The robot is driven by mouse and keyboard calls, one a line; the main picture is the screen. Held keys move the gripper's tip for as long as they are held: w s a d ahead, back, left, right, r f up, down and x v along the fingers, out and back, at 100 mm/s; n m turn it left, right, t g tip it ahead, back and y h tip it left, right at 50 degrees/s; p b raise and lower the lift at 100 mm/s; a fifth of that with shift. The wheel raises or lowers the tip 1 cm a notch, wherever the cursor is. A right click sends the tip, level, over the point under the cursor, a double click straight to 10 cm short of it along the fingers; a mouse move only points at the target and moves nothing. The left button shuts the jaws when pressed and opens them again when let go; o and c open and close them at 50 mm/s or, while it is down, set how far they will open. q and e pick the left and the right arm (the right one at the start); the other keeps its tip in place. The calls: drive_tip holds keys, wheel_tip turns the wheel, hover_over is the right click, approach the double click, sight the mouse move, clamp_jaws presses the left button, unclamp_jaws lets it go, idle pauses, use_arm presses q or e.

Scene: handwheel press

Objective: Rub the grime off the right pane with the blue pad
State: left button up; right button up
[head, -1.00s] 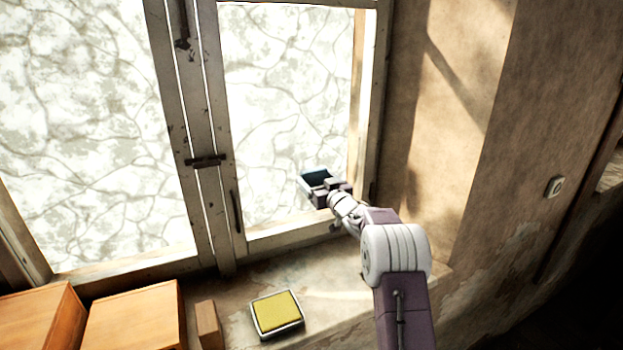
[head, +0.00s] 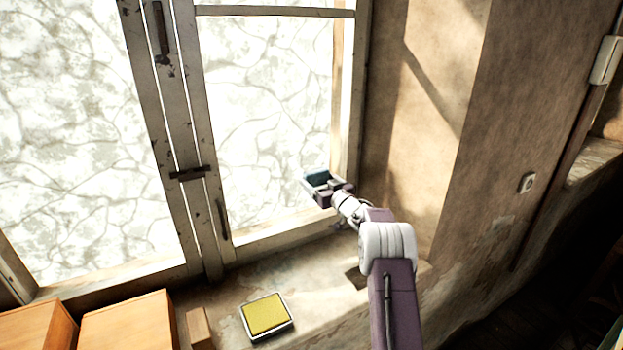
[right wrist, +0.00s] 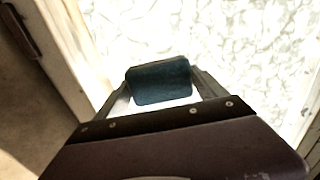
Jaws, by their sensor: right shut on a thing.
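The right pane (head: 265,110) is bright and marked with grey grime and vein-like lines. My right gripper (head: 322,181) is at the lower right part of this pane. It is shut on the blue pad (head: 318,174), which is dark blue and partly hidden by the gripper in the head view. In the right wrist view the blue pad (right wrist: 158,82) sits between the two fingers, with the pane (right wrist: 235,45) behind it. I cannot tell whether the pad touches the glass. My left gripper is not in view.
A yellow pad in a metal tray (head: 266,315) lies on the sill (head: 330,265). Orange wooden boxes (head: 128,325) and a small wooden block (head: 199,328) stand left of it. The left pane (head: 75,140) is also grimy. A bare wall (head: 430,120) bounds the right.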

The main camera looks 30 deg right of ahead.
sight(328, 178)
drive_tip(key=shift+d, duration=0.15)
drive_tip(key=shift+d+r+p, duration=0.15)
drive_tip(key=shift+d+p, duration=0.95)
drive_tip(key=shift+d, duration=0.2)
drive_tip(key=shift+d+f, duration=0.25)
drive_tip(key=shift+d, duration=0.2)
drive_tip(key=shift+w, duration=0.15)
